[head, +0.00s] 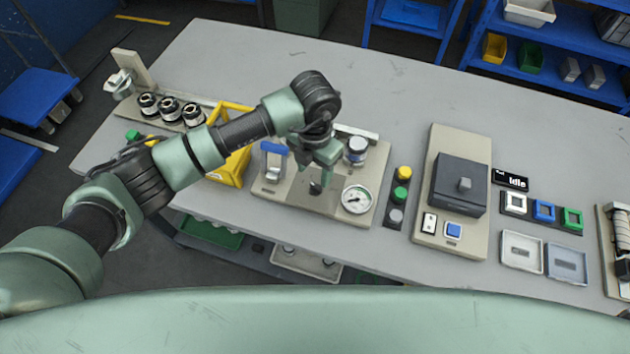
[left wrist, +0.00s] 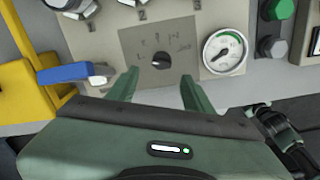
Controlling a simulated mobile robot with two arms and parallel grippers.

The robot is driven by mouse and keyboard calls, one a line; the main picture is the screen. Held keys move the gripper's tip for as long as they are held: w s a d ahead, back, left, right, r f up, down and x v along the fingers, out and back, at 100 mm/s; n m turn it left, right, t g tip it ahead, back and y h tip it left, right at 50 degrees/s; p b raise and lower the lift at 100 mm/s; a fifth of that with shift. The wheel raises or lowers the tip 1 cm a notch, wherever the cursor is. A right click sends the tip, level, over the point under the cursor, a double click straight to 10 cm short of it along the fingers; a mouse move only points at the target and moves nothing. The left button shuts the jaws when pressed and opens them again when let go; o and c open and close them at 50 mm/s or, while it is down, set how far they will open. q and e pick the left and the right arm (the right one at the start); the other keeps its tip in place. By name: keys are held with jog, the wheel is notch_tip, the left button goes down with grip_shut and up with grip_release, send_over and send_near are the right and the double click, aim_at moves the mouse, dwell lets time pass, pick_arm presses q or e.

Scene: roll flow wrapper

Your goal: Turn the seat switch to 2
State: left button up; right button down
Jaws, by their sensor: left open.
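The seat switch is a small dark knob (left wrist: 160,61) on a grey square plate (left wrist: 135,40) in the left wrist view, with small marks around it that are too small to read surely. I cannot tell which mark it points to. In the head view the knob (head: 315,188) sits low on the middle panel, left of the round gauge (head: 356,199). My left gripper (head: 320,160) hangs above this panel. In the left wrist view its two fingers (left wrist: 158,76) are apart, on either side of and just short of the knob, with nothing between them. My right gripper is not in view.
A blue-handled lever (left wrist: 65,73) and a yellow frame (head: 232,165) stand left of the switch. The gauge (left wrist: 224,51) is close on its right. Green, yellow and grey buttons (head: 400,195) stand further right, before a dark box (head: 460,183). Bare table lies behind the panels.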

aim_at(315, 187)
pick_arm(q)
jog(key=shift+d+f+p, duration=0.1)
jog(key=shift+f+p, duration=0.55)
jog(key=shift+f, duration=2.45)
grip_shut()
